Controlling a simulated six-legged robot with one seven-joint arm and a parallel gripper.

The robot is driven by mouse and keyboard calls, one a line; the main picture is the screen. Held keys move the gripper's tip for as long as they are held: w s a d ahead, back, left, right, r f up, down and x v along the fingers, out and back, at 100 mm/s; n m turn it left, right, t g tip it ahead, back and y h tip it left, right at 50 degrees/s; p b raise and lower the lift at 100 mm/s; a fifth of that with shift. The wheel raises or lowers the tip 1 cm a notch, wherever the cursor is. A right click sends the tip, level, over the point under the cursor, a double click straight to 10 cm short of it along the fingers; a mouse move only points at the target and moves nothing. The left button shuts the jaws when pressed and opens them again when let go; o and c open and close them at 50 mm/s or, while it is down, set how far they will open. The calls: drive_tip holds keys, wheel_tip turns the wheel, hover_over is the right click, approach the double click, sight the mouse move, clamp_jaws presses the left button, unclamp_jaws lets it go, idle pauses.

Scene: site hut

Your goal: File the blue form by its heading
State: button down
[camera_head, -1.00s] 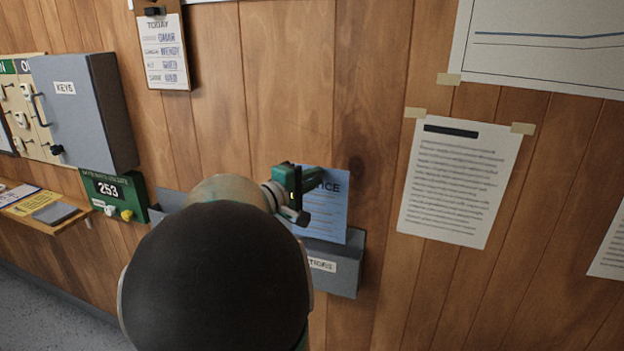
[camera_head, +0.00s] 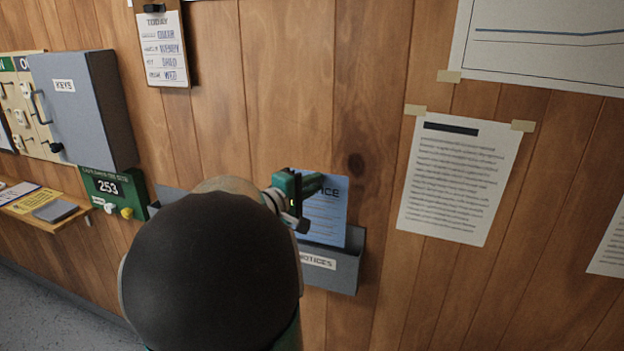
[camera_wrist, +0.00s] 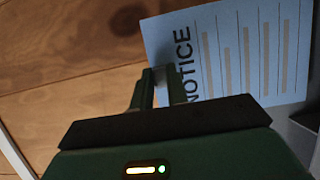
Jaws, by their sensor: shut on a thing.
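The blue form (camera_head: 326,211) is upright against the wall, with its lower edge hidden behind the front of a grey wall tray labelled NOTICES (camera_head: 345,272). Its heading ends in "ICE" in the head view, and the wrist view shows the blue form (camera_wrist: 235,55) headed NOTICE. My gripper (camera_head: 296,197) is shut on the form's left edge near the heading; its fingers (camera_wrist: 160,88) also show in the wrist view. My arm hides the tray's left part and anything else along that stretch of wall.
A grey key cabinet (camera_head: 85,110), a green counter reading 253 (camera_head: 115,195) and a small shelf (camera_head: 50,222) are at left. A clipboard (camera_head: 162,45) hangs above. A taped printed sheet (camera_head: 460,180) is at right.

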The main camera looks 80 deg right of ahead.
sight(322, 214)
drive_tip(key=shift+f, duration=0.45)
drive_tip(key=shift+f, duration=0.15)
drive_tip(key=shift+f, duration=1.4)
drive_tip(key=shift+f, duration=0.1)
drive_tip(key=shift+f, duration=1.4)
drive_tip(key=shift+f, duration=1.55)
